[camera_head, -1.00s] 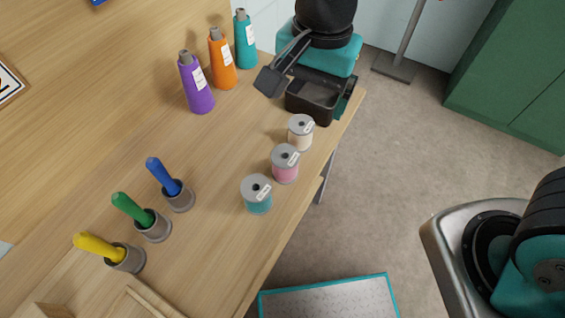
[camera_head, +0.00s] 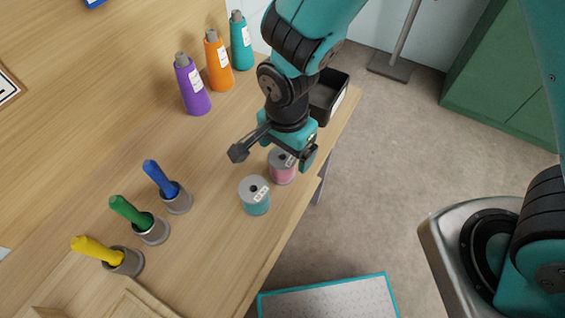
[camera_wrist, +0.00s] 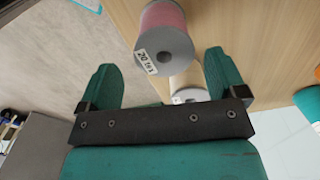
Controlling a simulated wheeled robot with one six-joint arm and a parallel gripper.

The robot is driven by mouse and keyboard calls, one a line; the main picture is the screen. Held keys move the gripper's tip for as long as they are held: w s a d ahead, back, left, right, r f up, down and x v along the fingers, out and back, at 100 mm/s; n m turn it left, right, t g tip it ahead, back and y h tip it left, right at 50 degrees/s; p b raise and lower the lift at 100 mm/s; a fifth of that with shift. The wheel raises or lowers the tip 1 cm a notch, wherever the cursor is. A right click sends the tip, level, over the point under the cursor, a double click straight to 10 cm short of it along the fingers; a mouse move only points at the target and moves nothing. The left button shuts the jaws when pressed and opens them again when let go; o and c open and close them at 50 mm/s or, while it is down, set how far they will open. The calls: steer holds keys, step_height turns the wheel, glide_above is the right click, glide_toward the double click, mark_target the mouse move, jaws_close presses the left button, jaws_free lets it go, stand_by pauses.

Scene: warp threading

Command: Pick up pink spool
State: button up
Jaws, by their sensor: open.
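The pink spool (camera_head: 281,172) stands upright on the table near its right edge, its top partly covered by my gripper in the head view. In the wrist view the pink spool (camera_wrist: 165,30) shows at the top, with its grey end and a label, ahead of and between the fingers. My gripper (camera_wrist: 160,85) is open and empty, its two teal fingers apart. In the head view my gripper (camera_head: 285,148) is just above and behind the spool. I cannot tell whether it touches the spool.
A teal spool (camera_head: 255,195) stands just left of the pink one. Another spool (camera_wrist: 190,94) shows partly below the pink one in the wrist view. A black bin (camera_head: 328,97) is behind my arm. Purple, orange and teal cones and several colored-handled tools in cups stand to the left.

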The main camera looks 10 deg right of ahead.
mark_target(283, 156)
steer(key=f, duration=0.5)
steer(key=shift+a+p, duration=0.3)
steer(key=c, duration=1)
steer(key=shift+c, duration=0.2)
steer(key=shift+w+r, duration=0.1)
